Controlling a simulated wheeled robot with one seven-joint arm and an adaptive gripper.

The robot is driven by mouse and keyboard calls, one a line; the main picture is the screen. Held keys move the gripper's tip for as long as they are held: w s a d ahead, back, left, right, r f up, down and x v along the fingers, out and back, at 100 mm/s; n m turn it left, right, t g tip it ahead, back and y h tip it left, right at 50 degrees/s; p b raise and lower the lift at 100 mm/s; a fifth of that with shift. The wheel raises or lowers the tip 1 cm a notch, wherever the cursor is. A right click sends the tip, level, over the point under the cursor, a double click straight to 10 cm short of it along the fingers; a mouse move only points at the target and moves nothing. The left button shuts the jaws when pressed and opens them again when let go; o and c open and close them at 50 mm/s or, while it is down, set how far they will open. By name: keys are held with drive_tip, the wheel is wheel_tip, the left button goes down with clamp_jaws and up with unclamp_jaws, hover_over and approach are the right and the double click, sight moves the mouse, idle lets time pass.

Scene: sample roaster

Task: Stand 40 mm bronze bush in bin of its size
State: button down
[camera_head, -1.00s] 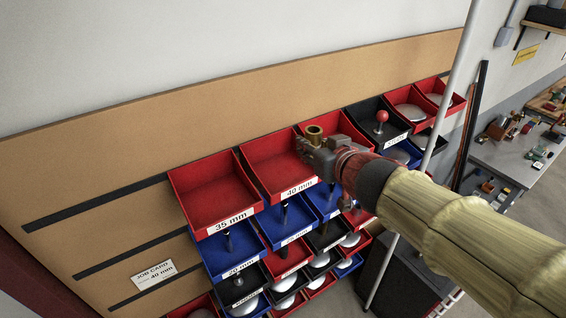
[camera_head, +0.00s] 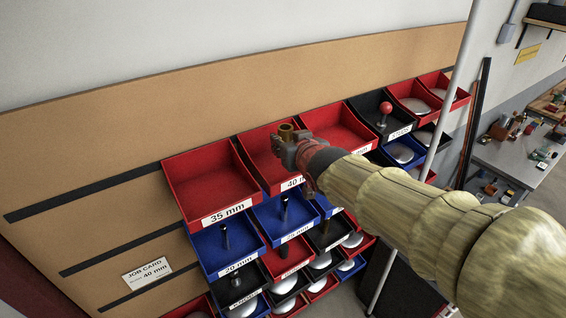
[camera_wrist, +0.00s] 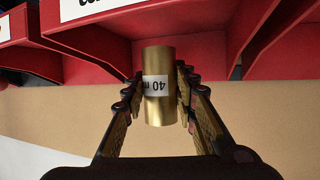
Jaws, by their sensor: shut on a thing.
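The bronze bush (camera_head: 286,131) is a short brass-coloured cylinder, upright between the fingers of my gripper (camera_head: 290,148). In the wrist view the bush (camera_wrist: 158,88) shows a white label reading "40 m", upside down, and my gripper (camera_wrist: 158,105) has a finger on each side of it. The red 40 mm bin (camera_head: 256,160) is in the top row, its label partly hidden by my gripper. The bush appears over this bin's right part; its height above the floor cannot be told. The bin's visible floor is empty.
The empty red 35 mm bin (camera_head: 207,184) is left of it, and another empty red bin (camera_head: 343,130) is right. A black bin with a red-knobbed part (camera_head: 386,108) stands farther right. Blue bins (camera_head: 222,258) hang below. A grey pole (camera_head: 440,105) stands at right.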

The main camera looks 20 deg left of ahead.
drive_tip(key=shift+w+a+f+b, duration=0.1)
drive_tip(key=shift+a+f+b, duration=0.2)
drive_tip(key=shift+b, duration=0.2)
drive_tip(key=shift+w+a+f+b, duration=0.1)
drive_tip(key=shift+f+b, duration=0.85)
drive_tip(key=shift+f, duration=0.6)
drive_tip(key=shift+f, duration=0.1)
drive_tip(key=c, duration=1.4)
unclamp_jaws()
drive_tip(key=shift+f, duration=0.15)
drive_tip(key=shift+r, duration=0.2)
drive_tip(key=p+v, duration=0.3)
drive_tip(key=v, duration=0.9)
drive_tip(key=shift+f, duration=0.15)
